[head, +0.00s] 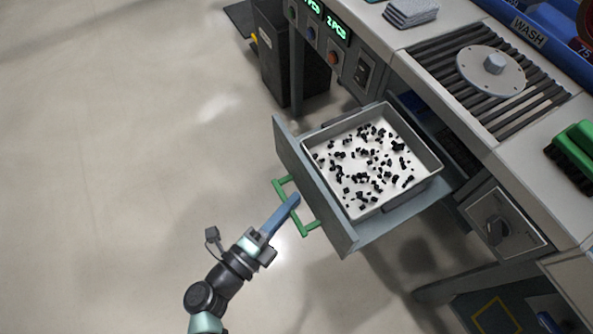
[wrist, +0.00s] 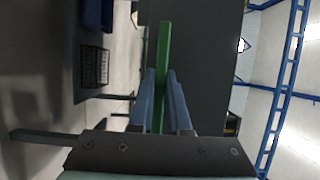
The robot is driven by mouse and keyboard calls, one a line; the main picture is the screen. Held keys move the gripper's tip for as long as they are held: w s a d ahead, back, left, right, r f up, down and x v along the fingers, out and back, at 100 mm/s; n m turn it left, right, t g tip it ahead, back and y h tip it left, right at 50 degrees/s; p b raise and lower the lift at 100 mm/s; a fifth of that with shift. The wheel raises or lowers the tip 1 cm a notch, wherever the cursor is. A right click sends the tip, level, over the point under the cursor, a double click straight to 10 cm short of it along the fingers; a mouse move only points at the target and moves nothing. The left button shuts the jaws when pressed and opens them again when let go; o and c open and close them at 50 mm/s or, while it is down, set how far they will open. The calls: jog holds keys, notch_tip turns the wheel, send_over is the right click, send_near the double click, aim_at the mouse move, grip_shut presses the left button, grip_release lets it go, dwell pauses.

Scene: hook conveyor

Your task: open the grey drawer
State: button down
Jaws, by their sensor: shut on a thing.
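The grey drawer (head: 315,195) is pulled out from under the counter, with a tray (head: 436,164) of black bits on a white base inside it. A green handle (head: 306,227) is on its front panel. My gripper (head: 293,201) is shut on the handle, its blue fingers reaching it from the lower left. In the wrist view the green handle (wrist: 164,50) runs between the two blue fingers (wrist: 161,85), and the dark drawer front (wrist: 205,60) lies behind it.
A roller bed (head: 440,60) with a round grey lid (head: 491,71) is on the counter. A panel with a dial (head: 497,231) is right of the drawer. A dark bin (head: 272,60) stands behind. The floor at left is clear.

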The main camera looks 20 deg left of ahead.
jog(key=c, duration=0.9)
grip_release()
jog(key=v, duration=1.3)
jog(key=shift+w+r, duration=0.1)
jog(key=shift+w, duration=0.05)
